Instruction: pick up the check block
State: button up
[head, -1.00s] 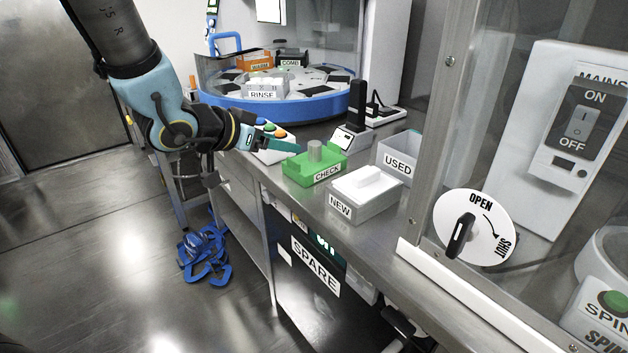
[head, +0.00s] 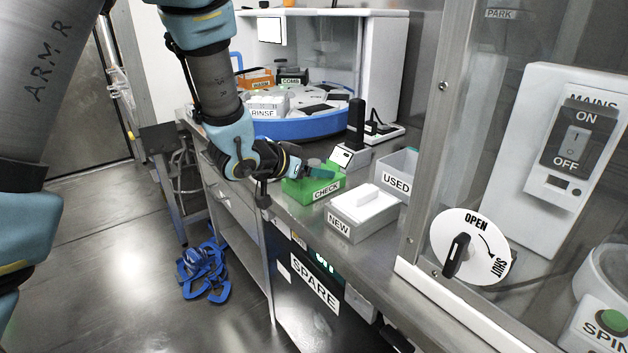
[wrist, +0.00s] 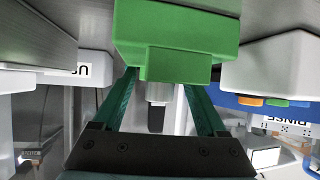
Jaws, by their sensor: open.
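The check block is green with a white CHECK label (head: 327,190) and sits on the bench left of the NEW box. Its green body (wrist: 175,25) fills the top middle of the wrist view, which looks upside down, with a smaller green step showing. My gripper (head: 318,172) is at the block's top, coming from the left. In the wrist view my gripper (wrist: 160,82) has its two teal fingers apart, with their tips near the block's step. I cannot tell whether they touch it. A grey shape shows between the fingers; the block's grey post is mostly hidden in the head view.
The white NEW box (head: 362,212) and the USED bin (head: 397,172) stand right of the block. A scanner-like device with a black post (head: 356,122) is behind. The blue-rimmed carousel (head: 310,128) lies farther back. A glass-panelled cabinet is at right.

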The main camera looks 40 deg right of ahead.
jog(key=shift+c, duration=0.4)
grip_shut()
dwell(0.4)
